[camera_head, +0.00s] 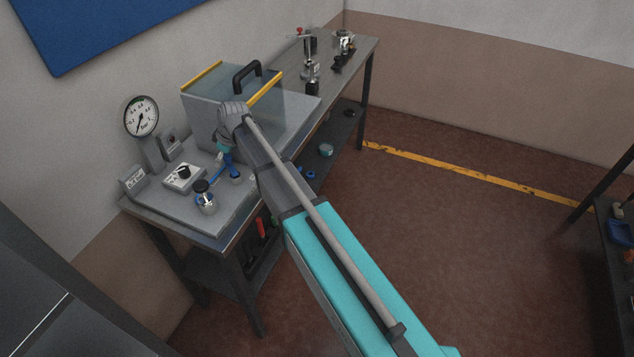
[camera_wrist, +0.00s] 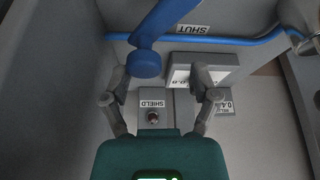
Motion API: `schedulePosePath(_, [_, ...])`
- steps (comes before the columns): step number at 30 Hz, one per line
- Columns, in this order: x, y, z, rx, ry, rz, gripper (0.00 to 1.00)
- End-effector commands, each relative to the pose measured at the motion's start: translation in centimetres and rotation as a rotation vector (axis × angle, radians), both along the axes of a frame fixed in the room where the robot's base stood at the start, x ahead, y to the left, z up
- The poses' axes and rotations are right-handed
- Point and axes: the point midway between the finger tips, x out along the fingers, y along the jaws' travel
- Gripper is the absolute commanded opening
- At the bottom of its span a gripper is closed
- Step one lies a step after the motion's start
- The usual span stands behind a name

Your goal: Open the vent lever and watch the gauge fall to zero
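The blue vent lever (camera_wrist: 158,22) with its round knob (camera_wrist: 145,64) shows in the wrist view, near a SHUT label (camera_wrist: 193,30) seen upside down. My gripper (camera_wrist: 160,80) is open, its fingers spread to either side, with the knob between them in the picture. I cannot tell whether a finger touches it. In the head view my gripper is small and partly hidden by my arm, above blue parts (camera_head: 226,160) on the bench. The round white gauge (camera_head: 141,117) stands at the bench's left; its needle seems to point down and left, too small to read exactly.
A clear box with yellow edges and a black handle (camera_head: 247,72) stands behind my wrist. A SHIELD panel (camera_wrist: 152,115) lies between the fingers in the wrist view.

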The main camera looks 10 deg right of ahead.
Motion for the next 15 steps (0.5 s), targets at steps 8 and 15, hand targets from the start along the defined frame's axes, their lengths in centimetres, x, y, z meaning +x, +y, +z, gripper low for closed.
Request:
schedulePosePath(8, [-0.5,0.6,0.0,0.001,0.002,0.188,0.75])
schedulePosePath(15, [-1.0,0.4,1.6,0.0,0.001,0.272,0.75])
